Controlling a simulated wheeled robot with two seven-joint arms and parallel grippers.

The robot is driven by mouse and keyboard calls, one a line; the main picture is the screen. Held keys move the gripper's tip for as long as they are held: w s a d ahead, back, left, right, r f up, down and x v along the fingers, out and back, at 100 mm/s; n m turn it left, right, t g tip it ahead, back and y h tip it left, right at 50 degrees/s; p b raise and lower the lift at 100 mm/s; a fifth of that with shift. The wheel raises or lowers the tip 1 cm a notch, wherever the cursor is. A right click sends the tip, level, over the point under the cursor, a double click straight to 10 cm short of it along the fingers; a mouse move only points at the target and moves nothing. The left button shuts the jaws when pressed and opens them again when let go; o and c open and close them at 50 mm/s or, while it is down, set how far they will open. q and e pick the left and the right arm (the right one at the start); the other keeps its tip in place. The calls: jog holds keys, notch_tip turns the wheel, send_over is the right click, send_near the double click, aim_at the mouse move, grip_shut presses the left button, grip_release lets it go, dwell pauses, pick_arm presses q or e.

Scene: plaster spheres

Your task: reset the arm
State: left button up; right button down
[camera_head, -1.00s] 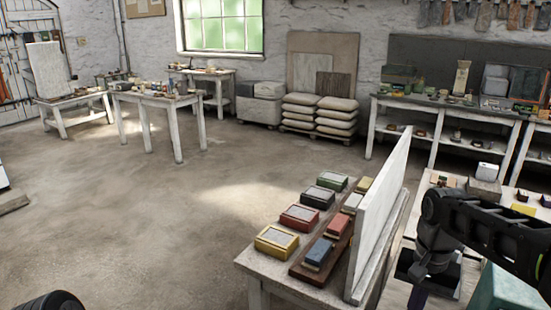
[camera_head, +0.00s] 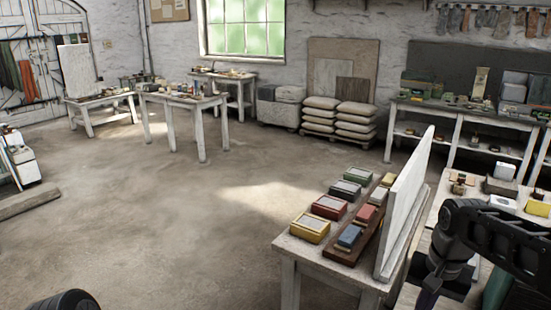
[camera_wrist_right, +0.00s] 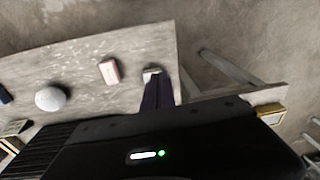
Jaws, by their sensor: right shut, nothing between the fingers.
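My right arm (camera_head: 490,235) comes in from the right in the head view, bent over the table at the right. Its gripper points down there and is mostly cut off by the bottom edge. In the right wrist view my right gripper (camera_wrist_right: 156,86) shows as dark, slim fingers, shut and empty, above a pale tabletop (camera_wrist_right: 90,55). A white rounded object (camera_wrist_right: 50,98) and a small pink-red block (camera_wrist_right: 109,71) lie on that top, apart from the fingers. My left gripper is not in view; only a dark rounded shape shows at the lower left of the head view.
A table (camera_head: 345,281) left of my right arm bears an upright white panel (camera_head: 405,205) and several coloured boxes, including a yellow one (camera_head: 310,228). Sacks (camera_head: 338,117) and shelving (camera_head: 455,110) stand along the back wall. The floor (camera_head: 160,225) at left and centre is clear.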

jog(key=w+a+f+n+t, duration=0.2)
jog(key=w+a+f+t, duration=0.1)
jog(key=w+a+f, duration=0.3)
jog(key=a+f+n+y, duration=0.2)
jog(key=a+f, duration=0.6)
jog(key=f, duration=0.5)
jog(key=s+a+f+g, duration=0.1)
jog(key=s+a+f, duration=0.2)
jog(key=s+f, duration=0.3)
jog(key=s+a+f+g+y, duration=0.1)
jog(key=s+a+f, duration=0.3)
jog(key=s, duration=0.7)
jog(key=s+a+f+g, duration=0.1)
jog(key=s+a+f, duration=0.3)
jog(key=s+f, duration=0.4)
jog(key=shift+s+a+f+n+g+y, duration=0.15)
jog(key=shift+a+f+n+g+y, duration=0.2)
jog(key=shift+f, duration=0.25)
jog(key=shift+d, duration=0.1)
